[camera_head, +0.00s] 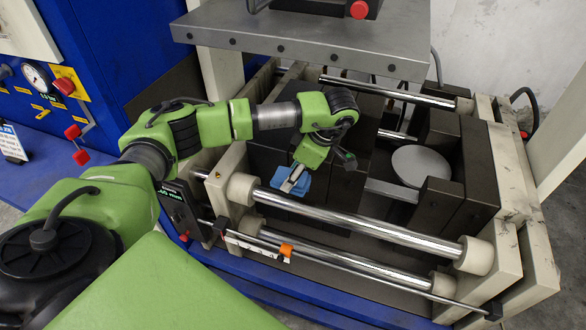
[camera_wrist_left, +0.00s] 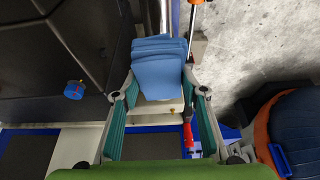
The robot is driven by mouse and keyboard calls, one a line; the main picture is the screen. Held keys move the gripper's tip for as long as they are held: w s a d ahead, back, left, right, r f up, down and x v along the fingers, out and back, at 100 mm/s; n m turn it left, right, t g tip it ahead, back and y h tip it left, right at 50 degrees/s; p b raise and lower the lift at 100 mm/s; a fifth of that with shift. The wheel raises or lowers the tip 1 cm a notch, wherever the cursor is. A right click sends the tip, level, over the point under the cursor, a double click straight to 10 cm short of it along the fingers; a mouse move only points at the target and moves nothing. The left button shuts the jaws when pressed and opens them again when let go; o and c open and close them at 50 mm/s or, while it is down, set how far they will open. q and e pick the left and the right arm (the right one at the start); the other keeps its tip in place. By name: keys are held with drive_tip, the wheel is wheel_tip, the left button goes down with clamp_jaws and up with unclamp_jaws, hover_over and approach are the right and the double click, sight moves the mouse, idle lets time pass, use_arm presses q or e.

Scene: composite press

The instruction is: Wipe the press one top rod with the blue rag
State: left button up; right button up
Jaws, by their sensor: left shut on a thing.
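The blue rag (camera_head: 284,184) is a small folded cloth, seen close to the upper front chrome rod (camera_head: 350,219) near its left end. My left gripper (camera_head: 293,178) is shut on the rag and points down. In the left wrist view the rag (camera_wrist_left: 158,68) shows as stacked folds between the fingers of my left gripper (camera_wrist_left: 160,88). From these views I cannot tell whether the rag touches the rod. The rod runs from a pale collar (camera_head: 243,187) at left to another pale collar (camera_head: 474,256) at right. My right gripper is not in view.
A thick grey plate (camera_head: 310,42) overhangs the back of the press. A lower front rod (camera_head: 345,265) with an orange clip (camera_head: 286,250) runs below the upper one. Dark blocks and a round light disc (camera_head: 420,167) fill the press. A blue control cabinet (camera_head: 120,40) stands at left.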

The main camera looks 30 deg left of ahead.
sight(289, 197)
use_arm(q)
drive_tip(key=shift+w+d+f+b, duration=0.15)
drive_tip(key=shift+f+b, duration=0.25)
drive_tip(key=shift+f, duration=0.35)
wheel_tip(289, 197, down, 3)
drive_tip(key=shift+r+b, duration=0.2)
drive_tip(key=shift+b, duration=0.65)
drive_tip(key=shift+f+b, duration=0.35)
drive_tip(key=shift+f, duration=0.35)
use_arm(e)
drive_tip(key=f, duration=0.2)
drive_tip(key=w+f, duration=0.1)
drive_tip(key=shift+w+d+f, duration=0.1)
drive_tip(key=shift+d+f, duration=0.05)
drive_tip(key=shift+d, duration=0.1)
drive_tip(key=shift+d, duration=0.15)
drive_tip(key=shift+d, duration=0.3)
use_arm(q)
drive_tip(key=shift+f+b, duration=0.55)
drive_tip(key=shift+f, duration=0.05)
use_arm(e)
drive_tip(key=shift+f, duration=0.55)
